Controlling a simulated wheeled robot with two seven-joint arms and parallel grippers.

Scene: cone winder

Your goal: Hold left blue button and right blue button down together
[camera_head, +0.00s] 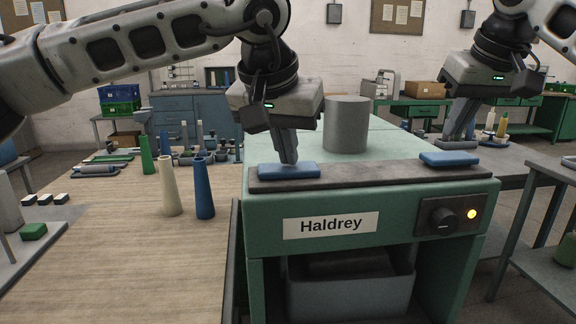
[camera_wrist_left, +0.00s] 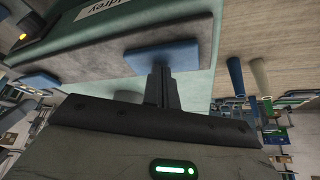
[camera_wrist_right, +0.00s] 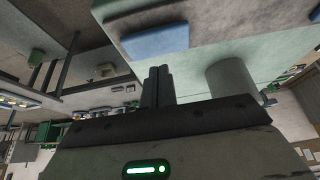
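The left blue button (camera_head: 288,171) is a flat blue pad on the left end of the dark top ledge of the green Haldrey machine (camera_head: 270,229). The right blue button (camera_head: 449,159) lies on the ledge's right end. My left gripper (camera_head: 289,162) is shut and empty, pointing down with its tips at the left button's back edge; in the left wrist view the tips overlap that button (camera_wrist_left: 162,55). I cannot tell whether they touch. My right gripper (camera_head: 456,139) is shut and empty, behind and above the right button; the right wrist view shows a gap between its tips and the button (camera_wrist_right: 155,42).
A grey cylinder (camera_head: 347,124) stands on the machine top between my grippers. A knob (camera_head: 443,217) and lit yellow lamp (camera_head: 472,214) are on the front panel. A wooden table (camera_head: 110,250) with cones stands left. The ledge between the buttons is clear.

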